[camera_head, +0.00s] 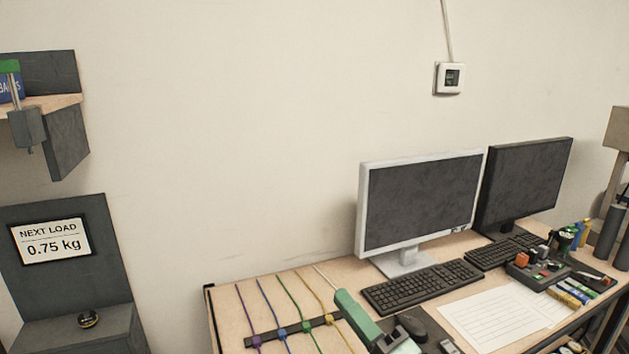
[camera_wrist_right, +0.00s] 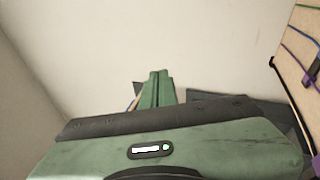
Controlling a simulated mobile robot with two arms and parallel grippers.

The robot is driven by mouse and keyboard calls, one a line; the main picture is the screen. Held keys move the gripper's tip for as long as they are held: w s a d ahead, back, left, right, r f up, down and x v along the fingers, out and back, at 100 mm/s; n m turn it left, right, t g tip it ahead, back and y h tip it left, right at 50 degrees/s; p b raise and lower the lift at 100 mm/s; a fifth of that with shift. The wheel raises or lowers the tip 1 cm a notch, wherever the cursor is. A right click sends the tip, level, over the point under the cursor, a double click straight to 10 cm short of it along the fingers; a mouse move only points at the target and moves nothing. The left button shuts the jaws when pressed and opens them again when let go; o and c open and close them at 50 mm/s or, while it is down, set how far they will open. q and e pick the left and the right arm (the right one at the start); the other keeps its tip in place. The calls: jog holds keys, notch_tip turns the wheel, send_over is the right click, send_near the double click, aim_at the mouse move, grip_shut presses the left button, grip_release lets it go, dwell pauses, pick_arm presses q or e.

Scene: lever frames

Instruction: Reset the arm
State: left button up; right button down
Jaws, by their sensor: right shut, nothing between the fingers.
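My right gripper (camera_head: 343,298) is green and hangs over the front of the desk, in front of the cable strip and the white monitor. In the right wrist view its two green fingers (camera_wrist_right: 157,88) are together with nothing between them. My left gripper is not in view. A dark stand (camera_head: 65,275) at the left carries a sign (camera_head: 52,241) reading "NEXT LOAD 0.75 kg". A grey block (camera_head: 27,126) hangs by a rod in front of the wooden shelf at the upper left. No lever can be made out clearly.
The desk (camera_head: 228,300) bears a cable strip (camera_head: 290,329) with coloured clips, a white monitor (camera_head: 420,205), a black monitor (camera_head: 525,180), keyboards (camera_head: 420,286), a mouse and paper (camera_head: 505,315). A small round dark object (camera_head: 88,318) lies on the stand's ledge.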

jog(key=s+d+f+m+g+h, duration=0.2)
jog(key=s+d+f+m+h, duration=0.1)
jog(key=d+f+m+h, duration=0.55)
jog(key=s+d+f+m+g+h, duration=0.3)
jog(key=d+f+m+h, duration=0.25)
jog(key=f+m, duration=0.5)
jog(key=s+d+f+m+g+y, duration=0.1)
jog(key=s+f+m+g, duration=0.2)
jog(key=s+f+g, duration=0.5)
jog(key=s+f+m+g, duration=0.1)
jog(key=s+f+m, duration=0.25)
jog(key=s, duration=0.85)
notch_tip(320, 180, down, 28)
jog(key=s+g+b, duration=0.2)
jog(key=b, duration=0.1)
jog(key=s+d+f+b, duration=0.2)
jog(key=s+d+f, duration=0.1)
jog(key=s+f, duration=1.4)
notch_tip(320, 180, down, 3)
jog(key=shift+n+g, duration=0.35)
jog(key=shift+g, duration=0.05)
